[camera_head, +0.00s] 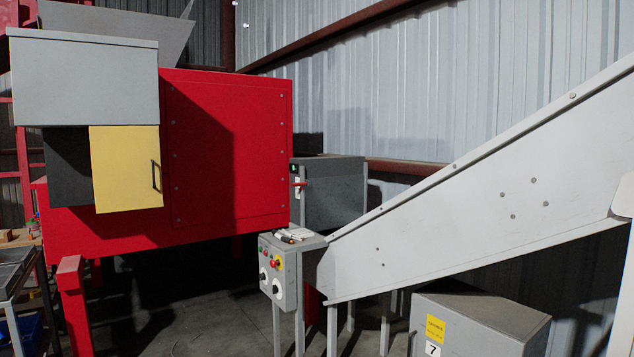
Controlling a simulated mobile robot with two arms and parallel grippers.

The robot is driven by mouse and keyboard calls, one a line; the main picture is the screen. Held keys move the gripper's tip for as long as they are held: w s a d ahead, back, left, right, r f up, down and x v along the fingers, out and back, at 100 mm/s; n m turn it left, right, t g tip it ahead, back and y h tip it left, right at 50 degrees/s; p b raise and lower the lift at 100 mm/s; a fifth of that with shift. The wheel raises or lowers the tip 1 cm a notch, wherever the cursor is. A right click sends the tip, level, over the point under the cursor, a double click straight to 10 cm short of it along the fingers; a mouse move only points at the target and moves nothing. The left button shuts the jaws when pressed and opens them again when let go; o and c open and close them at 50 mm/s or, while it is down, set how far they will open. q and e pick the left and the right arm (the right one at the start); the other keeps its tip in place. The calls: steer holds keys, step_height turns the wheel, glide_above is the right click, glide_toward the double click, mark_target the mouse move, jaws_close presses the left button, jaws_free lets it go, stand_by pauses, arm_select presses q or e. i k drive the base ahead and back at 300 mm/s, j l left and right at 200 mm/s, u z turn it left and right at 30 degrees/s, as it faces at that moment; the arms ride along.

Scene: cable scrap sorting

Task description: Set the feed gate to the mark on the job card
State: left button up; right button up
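A yellow panel (125,172) with a dark upright handle (156,176) sits on the front of the red machine (228,150), below a grey hood (84,82). It looks like the feed gate. A dark opening or panel (68,165) shows to its left. I cannot make out any scale or marks by it. A white sheet (293,233) lies on top of a grey control box (279,272); I cannot tell whether it is the job card. Neither of my grippers is in view.
A sloped grey conveyor (450,220) fills the right. A grey box (485,322) labelled 7 stands below. A metal cart (12,270) is at far left.

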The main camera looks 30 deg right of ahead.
mark_target(337, 201)
steer(key=i+l+z, duration=0.1)
steer(key=i+l, duration=0.2)
steer(key=l, duration=0.2)
steer(key=i+l, duration=0.3)
steer(key=l, duration=0.2)
steer(key=z, duration=0.05)
